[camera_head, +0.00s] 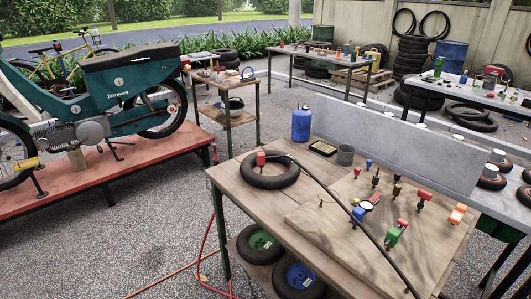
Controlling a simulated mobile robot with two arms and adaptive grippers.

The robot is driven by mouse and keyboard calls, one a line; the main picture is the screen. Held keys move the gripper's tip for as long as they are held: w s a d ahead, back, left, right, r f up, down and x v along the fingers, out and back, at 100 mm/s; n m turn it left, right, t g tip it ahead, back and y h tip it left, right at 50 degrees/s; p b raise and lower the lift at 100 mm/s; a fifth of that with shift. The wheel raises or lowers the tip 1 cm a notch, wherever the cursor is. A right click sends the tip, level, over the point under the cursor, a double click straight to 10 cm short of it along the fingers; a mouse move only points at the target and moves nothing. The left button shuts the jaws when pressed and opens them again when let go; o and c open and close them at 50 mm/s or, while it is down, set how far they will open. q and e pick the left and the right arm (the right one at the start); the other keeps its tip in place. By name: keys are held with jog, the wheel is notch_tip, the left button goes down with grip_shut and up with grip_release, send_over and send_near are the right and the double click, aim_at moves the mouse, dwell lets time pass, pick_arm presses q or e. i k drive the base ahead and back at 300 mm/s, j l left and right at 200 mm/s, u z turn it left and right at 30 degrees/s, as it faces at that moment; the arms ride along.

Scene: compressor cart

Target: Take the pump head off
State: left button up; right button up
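The tube lies flat on the wooden workbench (240,208). A black hose (343,205) runs from near the pump head over the tube and across the bench to the bottom right edge of the view. The valve under the pump head is hidden. Neither of my grippers shows in the head view.
Several small coloured tools stand on a wooden board (330,230) at right. The bench's front left corner is clear. A moped (120,95) stands on a red platform at left.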

aim_at(261, 161)
jog(key=i+j, duration=0.3)
jog(key=i, duration=0.15)
jog(key=i+j, duration=0.3)
jog(key=i, duration=0.2)
